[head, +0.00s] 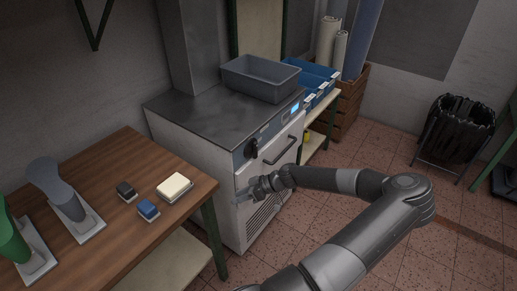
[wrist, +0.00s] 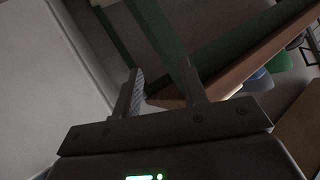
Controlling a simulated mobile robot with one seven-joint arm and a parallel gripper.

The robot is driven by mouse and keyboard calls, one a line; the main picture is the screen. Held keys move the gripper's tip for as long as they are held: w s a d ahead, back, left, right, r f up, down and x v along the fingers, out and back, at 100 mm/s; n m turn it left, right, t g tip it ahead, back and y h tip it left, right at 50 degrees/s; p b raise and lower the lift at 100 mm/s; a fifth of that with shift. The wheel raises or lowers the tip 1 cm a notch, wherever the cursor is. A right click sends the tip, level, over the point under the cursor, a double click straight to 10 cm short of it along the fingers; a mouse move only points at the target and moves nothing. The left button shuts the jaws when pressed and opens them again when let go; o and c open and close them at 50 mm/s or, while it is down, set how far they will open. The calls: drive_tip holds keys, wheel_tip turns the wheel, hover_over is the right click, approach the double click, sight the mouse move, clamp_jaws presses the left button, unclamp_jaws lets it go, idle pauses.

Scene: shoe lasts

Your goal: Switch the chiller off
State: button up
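The chiller (head: 200,135) is a grey-white metal cabinet against the wall, with a dark steel top. Its front panel has a black rotary knob (head: 251,147), a small lit blue display (head: 295,108) and a dark door handle (head: 280,150). The direction the knob points is too small to tell. My gripper (head: 242,197) is low in front of the chiller's front face, below and a little left of the knob. In the wrist view my gripper (wrist: 162,85) has its two fingers apart with nothing between them; the knob does not show there.
A grey bin (head: 260,78) sits on the chiller's top. A wooden table (head: 105,165) with a green leg, carrying shoe lasts and small blocks, stands close at the left. Blue crates (head: 318,80) are on a shelf beyond. Tiled floor is free at the right, before a black bin (head: 452,130).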

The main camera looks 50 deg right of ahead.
drive_tip(key=s+d+r+m+t+h, duration=0.1)
drive_tip(key=d+r+t, duration=0.1)
drive_tip(key=d+t, duration=0.15)
drive_tip(key=s+d+r+t+h, duration=0.1)
drive_tip(key=d+r+t+h, duration=0.1)
drive_tip(key=d, duration=0.3)
drive_tip(key=m+t+h, duration=0.2)
drive_tip(key=t+h, duration=0.1)
drive_tip(key=h, duration=0.1)
approach(257, 147)
drive_tip(key=w, duration=0.9)
drive_tip(key=shift+w+a, duration=0.1)
drive_tip(key=shift+a, duration=0.05)
clamp_jaws()
